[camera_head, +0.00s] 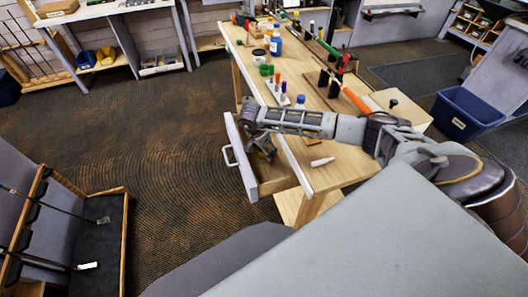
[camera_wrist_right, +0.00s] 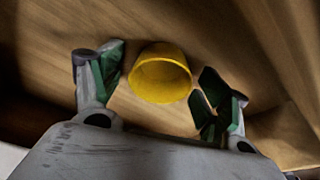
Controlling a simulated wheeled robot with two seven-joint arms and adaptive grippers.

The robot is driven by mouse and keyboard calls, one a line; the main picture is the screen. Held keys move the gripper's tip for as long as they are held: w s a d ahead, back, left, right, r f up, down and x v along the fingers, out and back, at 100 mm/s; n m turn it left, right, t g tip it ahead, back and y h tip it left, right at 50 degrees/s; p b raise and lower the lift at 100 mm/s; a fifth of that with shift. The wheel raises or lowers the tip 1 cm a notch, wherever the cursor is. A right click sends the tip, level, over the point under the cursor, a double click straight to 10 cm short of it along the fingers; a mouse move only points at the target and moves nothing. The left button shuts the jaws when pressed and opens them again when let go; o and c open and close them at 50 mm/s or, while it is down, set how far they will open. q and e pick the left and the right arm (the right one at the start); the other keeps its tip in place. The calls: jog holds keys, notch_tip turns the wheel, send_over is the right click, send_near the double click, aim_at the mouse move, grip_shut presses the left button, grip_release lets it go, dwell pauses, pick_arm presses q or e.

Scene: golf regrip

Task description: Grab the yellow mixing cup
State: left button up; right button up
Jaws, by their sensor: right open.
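The yellow mixing cup (camera_wrist_right: 160,72) lies on the wooden floor of the open drawer (camera_head: 240,160), seen in the right wrist view. My right gripper (camera_wrist_right: 160,88) is open, with one green-padded finger on each side of the cup; both fingers look apart from it. In the head view my right gripper (camera_head: 262,150) reaches down into the drawer, and the cup is hidden there. My left gripper is not in view.
The wooden workbench (camera_head: 300,90) beside the drawer holds bottles, tool racks and a white marker-like item (camera_head: 321,162). The drawer's walls stand close around my right gripper. A blue bin (camera_head: 462,112) is on the floor at the right.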

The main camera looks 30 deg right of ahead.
jog(key=shift+c, duration=0.2)
jog(key=c, duration=0.7)
jog(key=shift+c, duration=1.1)
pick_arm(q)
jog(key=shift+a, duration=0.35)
pick_arm(e)
jog(key=shift+r, duration=0.1)
